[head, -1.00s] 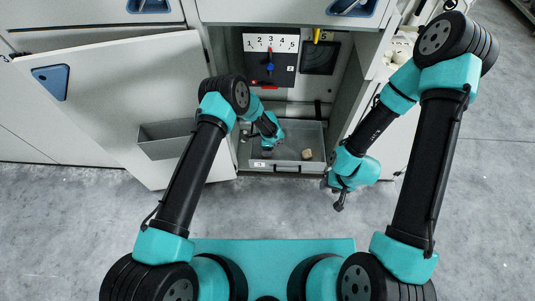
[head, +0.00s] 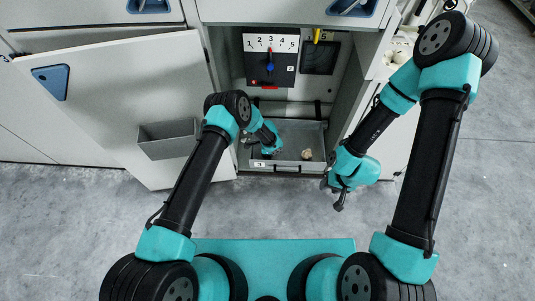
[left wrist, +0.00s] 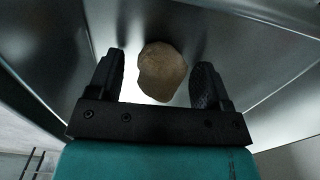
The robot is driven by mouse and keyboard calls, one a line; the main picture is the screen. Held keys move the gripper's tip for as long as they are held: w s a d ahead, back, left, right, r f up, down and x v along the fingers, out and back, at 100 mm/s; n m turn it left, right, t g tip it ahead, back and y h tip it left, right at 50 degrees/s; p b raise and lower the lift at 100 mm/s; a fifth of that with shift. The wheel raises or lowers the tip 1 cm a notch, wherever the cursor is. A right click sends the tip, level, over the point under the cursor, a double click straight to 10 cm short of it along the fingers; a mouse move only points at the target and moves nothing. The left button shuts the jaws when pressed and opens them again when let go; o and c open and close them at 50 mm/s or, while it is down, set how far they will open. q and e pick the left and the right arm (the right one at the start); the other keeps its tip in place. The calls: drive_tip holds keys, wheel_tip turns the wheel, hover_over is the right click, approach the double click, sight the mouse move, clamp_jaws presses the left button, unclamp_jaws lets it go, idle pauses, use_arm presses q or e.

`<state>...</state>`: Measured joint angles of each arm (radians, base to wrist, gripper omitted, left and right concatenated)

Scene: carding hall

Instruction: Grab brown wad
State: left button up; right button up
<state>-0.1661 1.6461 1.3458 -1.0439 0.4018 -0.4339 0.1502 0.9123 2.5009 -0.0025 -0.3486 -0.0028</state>
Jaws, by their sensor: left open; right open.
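A small brown wad (head: 306,154) lies in the right part of the open grey drawer (head: 290,168) at the bottom of the cabinet. In the left wrist view a rounded brown wad (left wrist: 162,70) shows between and just beyond the two black fingers, with gaps on both sides; I cannot tell for sure whether it is the same piece. My left gripper (head: 267,153) is low in the drawer, left of the wad in the head view. It also shows in the left wrist view (left wrist: 158,84), open and empty. My right gripper (head: 337,198) is outside the drawer at the right, open and holding nothing.
The drawer's metal walls stand close around my left gripper. An open cabinet door (head: 110,100) with a grey bin (head: 168,139) is at the left. A numbered panel with a dial (head: 270,62) is above the drawer. The floor in front is clear.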

idle(0.4)
use_arm(q)
drive_tip(key=c, duration=1)
wheel_tip(320, 180, up, 10)
idle(0.4)
